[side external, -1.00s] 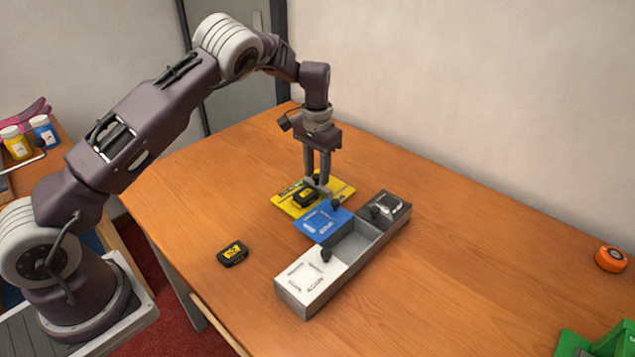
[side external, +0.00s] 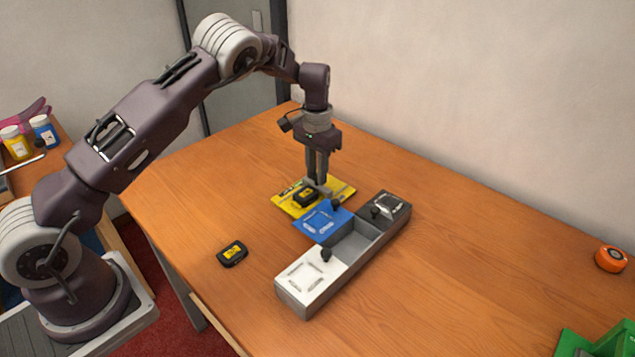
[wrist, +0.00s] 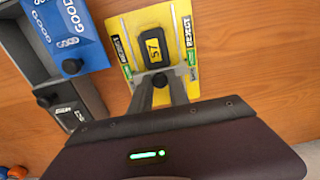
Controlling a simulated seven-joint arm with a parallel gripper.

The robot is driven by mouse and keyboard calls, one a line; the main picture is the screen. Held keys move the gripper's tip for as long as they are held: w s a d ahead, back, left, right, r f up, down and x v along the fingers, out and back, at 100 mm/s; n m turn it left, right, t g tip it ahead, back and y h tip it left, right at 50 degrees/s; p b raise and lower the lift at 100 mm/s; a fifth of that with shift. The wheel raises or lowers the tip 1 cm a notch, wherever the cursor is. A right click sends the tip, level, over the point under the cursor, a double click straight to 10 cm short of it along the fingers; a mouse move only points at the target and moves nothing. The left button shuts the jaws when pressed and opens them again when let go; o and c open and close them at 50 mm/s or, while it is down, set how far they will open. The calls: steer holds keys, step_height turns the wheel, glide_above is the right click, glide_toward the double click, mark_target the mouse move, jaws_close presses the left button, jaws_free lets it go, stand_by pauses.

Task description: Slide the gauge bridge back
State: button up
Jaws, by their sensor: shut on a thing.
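The gauge bridge (side external: 322,190) is a grey bar lying across the yellow plate (side external: 343,197), on the side away from the blue panel; it is partly hidden by the fingers. My gripper (side external: 317,182) is shut on the bridge's dark knob (wrist: 160,80), pointing straight down. A black block with a yellow face (side external: 305,197) sits on the plate beside the bridge. In the wrist view this block (wrist: 153,47) lies between two rails labelled REJECT, just ahead of the fingertips.
A grey box (side external: 289,298) with a white panel, an open middle bay and a dark panel stands nearby. A blue panel (side external: 312,228) marked GOOD sits against it. A second black block (side external: 232,254) lies on the table. The table's right side is mostly clear, with an orange disc (side external: 610,259).

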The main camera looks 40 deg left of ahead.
steer(key=shift+w, duration=1.25)
steer(key=o, duration=0.6)
step_height(320, 180, up, 10)
